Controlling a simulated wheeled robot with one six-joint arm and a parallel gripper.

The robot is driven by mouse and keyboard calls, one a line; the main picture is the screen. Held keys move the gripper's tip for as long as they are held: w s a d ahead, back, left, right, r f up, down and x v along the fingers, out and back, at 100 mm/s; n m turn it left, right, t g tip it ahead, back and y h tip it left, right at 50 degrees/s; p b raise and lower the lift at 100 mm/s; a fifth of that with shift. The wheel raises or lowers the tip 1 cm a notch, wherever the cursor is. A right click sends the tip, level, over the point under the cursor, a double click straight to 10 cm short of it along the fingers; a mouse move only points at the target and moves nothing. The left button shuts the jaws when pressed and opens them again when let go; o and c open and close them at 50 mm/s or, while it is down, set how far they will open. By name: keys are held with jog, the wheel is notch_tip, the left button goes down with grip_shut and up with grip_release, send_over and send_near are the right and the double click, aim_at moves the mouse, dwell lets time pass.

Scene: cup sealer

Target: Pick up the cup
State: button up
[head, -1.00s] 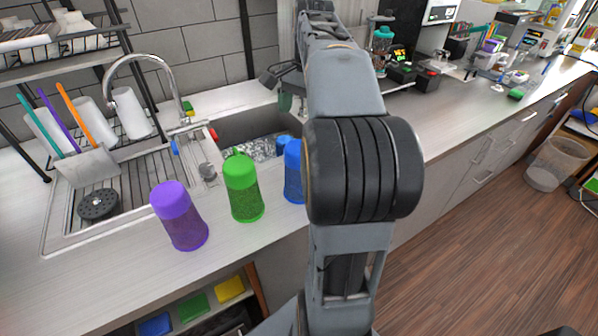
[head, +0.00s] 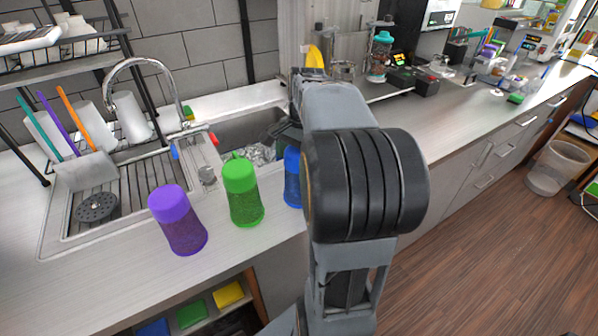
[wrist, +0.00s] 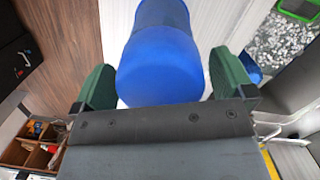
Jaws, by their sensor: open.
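A blue cup (head: 293,178) stands on the counter in the head view, partly hidden behind my arm. In the wrist view the blue cup (wrist: 160,62) fills the space between the two green fingers of my gripper (wrist: 163,82). The fingers are open, one on each side of the cup. A small gap shows between the cup and each finger. A green cup (head: 242,192) and a purple cup (head: 178,219) stand in a row to the left of the blue one. In the head view my gripper is mostly hidden by my arm.
Behind the cups are a sink (head: 250,130) with a curved faucet (head: 150,65) and a drying rack area with white cups (head: 131,117). A coffee area with a teal-lidded bottle (head: 380,55) is farther right.

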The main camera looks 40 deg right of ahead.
jog(key=shift+f, duration=0.15)
jog(key=shift+c, duration=0.5)
jog(key=c, duration=0.9)
jog(key=shift+o, duration=0.2)
